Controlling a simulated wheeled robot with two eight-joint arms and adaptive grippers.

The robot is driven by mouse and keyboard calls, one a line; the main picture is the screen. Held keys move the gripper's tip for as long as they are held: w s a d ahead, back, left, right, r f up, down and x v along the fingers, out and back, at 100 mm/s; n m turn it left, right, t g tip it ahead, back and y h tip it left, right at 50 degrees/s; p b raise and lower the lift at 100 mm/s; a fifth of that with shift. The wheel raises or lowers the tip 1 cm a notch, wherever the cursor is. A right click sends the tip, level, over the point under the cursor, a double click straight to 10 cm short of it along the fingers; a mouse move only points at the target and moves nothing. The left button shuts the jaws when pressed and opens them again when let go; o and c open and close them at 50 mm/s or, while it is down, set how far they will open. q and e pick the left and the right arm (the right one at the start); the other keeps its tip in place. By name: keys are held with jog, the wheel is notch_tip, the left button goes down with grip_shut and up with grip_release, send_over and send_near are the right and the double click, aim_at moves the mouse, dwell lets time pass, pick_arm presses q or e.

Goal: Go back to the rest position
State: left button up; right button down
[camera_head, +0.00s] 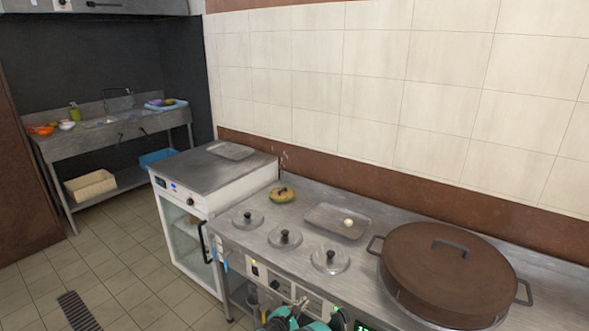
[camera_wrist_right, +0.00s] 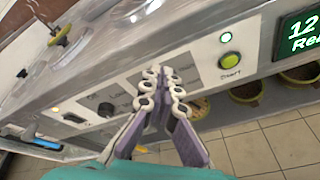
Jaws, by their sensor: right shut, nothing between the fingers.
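My right gripper (camera_head: 300,305) shows at the bottom edge of the head view, in front of the counter's control panel. In the right wrist view my right gripper (camera_wrist_right: 164,76) has its pale fingers together, with nothing between them. It points at the panel front, left of a round green button (camera_wrist_right: 231,61); I cannot tell whether it touches the panel. My left gripper is not recognisable in either view.
The steel counter holds a large brown-lidded pot (camera_head: 440,272), several small round lids (camera_head: 330,259), a shallow tray (camera_head: 322,219) with a small pale item, and a green-orange round thing (camera_head: 281,195). A white cabinet (camera_head: 190,232) stands left.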

jog(key=s+d+r+m+g+y, duration=0.1)
jog(key=s+d+r+m+g, duration=0.1)
jog(key=s+d+r+m, duration=0.55)
jog(key=s+d+r+m+g+y, duration=0.25)
jog(key=s+d+r, duration=0.2)
jog(key=r, duration=0.65)
jog(key=s+d+r+m+y, duration=0.1)
jog(key=s+m, duration=0.5)
jog(key=s, duration=0.6)
jog(key=s+d+r+m+y, duration=0.1)
jog(key=s+m, duration=0.4)
jog(key=s, duration=0.8)
jog(key=shift+d+m+g+y, duration=0.4)
jog(key=shift+d+y, duration=0.25)
jog(key=shift+y, duration=0.2)
